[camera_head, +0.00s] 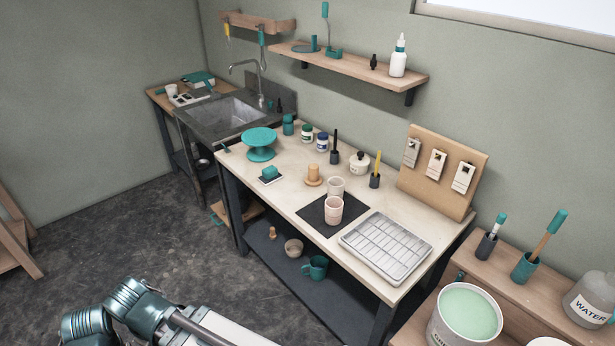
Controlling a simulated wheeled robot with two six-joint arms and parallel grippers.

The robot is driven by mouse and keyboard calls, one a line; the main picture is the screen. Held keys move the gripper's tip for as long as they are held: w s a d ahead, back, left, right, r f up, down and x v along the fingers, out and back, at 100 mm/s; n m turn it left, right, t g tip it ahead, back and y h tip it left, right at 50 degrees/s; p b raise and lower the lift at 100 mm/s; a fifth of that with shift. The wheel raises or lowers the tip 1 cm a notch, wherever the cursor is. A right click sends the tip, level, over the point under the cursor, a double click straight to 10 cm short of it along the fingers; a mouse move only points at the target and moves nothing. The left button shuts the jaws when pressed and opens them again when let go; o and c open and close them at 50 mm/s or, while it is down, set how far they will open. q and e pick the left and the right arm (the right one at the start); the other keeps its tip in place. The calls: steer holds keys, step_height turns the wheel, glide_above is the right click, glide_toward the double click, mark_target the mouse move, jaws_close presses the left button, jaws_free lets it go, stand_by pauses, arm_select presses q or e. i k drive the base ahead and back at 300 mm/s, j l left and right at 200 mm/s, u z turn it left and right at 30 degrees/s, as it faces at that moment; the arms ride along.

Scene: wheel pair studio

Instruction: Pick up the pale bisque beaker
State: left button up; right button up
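Two small beakers stand upright close together on the worktable. The nearer one, a pale pinkish beaker (333,211), is on a dark square mat (313,212). The other, an off-white beaker (336,186), stands just behind it, at or near the mat's back edge. The nearer beaker partly covers the lower part of the farther one. I cannot tell for sure which of the two is the pale bisque one. Part of my own arm shows at the lower left, well away from the table. Neither gripper is in view.
A wire rack tray (387,247) lies right of the mat. A glaze bucket (467,314) is at right. Floor before the table is clear.

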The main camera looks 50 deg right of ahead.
mark_target(336, 190)
steer(key=i+j+z, duration=0.15)
steer(key=i+z, duration=0.15)
steer(key=i, duration=0.75)
steer(key=i+z, duration=0.4)
steer(key=i+j+z, duration=0.15)
steer(key=z, duration=0.25)
steer(key=i+z, duration=0.15)
steer(key=z, duration=0.3)
steer(key=i+j+z, duration=0.1)
steer(key=z, duration=0.4)
steer(key=i+j+z, duration=0.1)
steer(key=z, duration=0.35)
steer(key=i+j+z, duration=0.1)
steer(key=z, duration=0.4)
steer(key=i+j+z, duration=0.15)
steer(key=z, duration=0.2)
steer(key=i+j+z, duration=0.15)
steer(key=z, duration=0.15)
steer(key=i, duration=0.05)
